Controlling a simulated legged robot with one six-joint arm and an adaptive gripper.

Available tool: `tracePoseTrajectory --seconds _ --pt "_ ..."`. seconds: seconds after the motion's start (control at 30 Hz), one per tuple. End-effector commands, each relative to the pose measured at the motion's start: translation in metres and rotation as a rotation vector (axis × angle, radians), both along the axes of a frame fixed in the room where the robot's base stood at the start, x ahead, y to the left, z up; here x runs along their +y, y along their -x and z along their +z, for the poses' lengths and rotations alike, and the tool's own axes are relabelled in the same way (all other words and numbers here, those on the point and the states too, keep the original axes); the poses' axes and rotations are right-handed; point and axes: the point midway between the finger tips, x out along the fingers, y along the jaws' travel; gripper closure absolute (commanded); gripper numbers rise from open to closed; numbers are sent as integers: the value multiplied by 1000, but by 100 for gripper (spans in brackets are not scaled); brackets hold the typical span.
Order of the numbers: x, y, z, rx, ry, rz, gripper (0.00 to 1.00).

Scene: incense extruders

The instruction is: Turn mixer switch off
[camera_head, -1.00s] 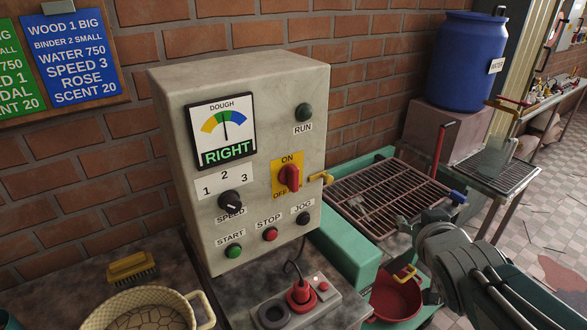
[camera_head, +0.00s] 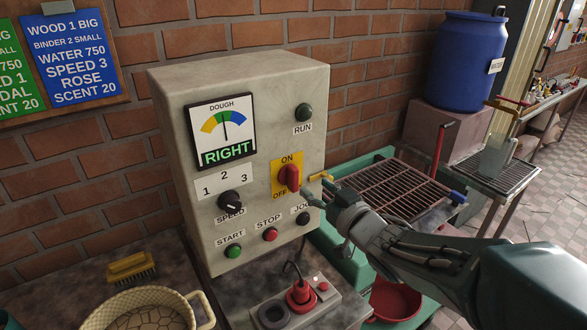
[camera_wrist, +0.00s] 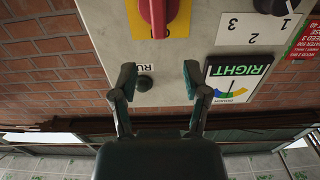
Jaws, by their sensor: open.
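The mixer switch is a red rotary knob (camera_head: 289,179) on a yellow ON/OFF plate (camera_head: 279,165) on the front of the grey control box (camera_head: 240,125). The knob stands upright, its top toward ON. My gripper (camera_head: 314,190) is just right of the knob in the head view, apparently not touching it. In the wrist view, the picture is upside down; the knob (camera_wrist: 158,12) shows at the top edge, beyond the fingertips. My gripper (camera_wrist: 158,80) is open and empty there, its fingers spread either side of the RUN lamp (camera_wrist: 144,83).
The panel also has a dough gauge (camera_head: 222,130) reading RIGHT, a speed dial (camera_head: 230,201), and START (camera_head: 233,251), STOP (camera_head: 270,235) and JOG (camera_head: 303,218) buttons. A red plug (camera_head: 300,295) sits below. A metal rack (camera_head: 395,198) lies at the right.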

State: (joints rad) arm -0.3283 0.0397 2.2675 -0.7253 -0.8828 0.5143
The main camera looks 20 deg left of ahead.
Motion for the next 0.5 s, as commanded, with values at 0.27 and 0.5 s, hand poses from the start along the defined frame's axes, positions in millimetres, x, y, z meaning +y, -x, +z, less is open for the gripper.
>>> tracePoseTrajectory --seconds 0.27,0.5 --pt "41 -34 -1 1 2 1 40" --pt "63 -54 0 1 1 -1 40"
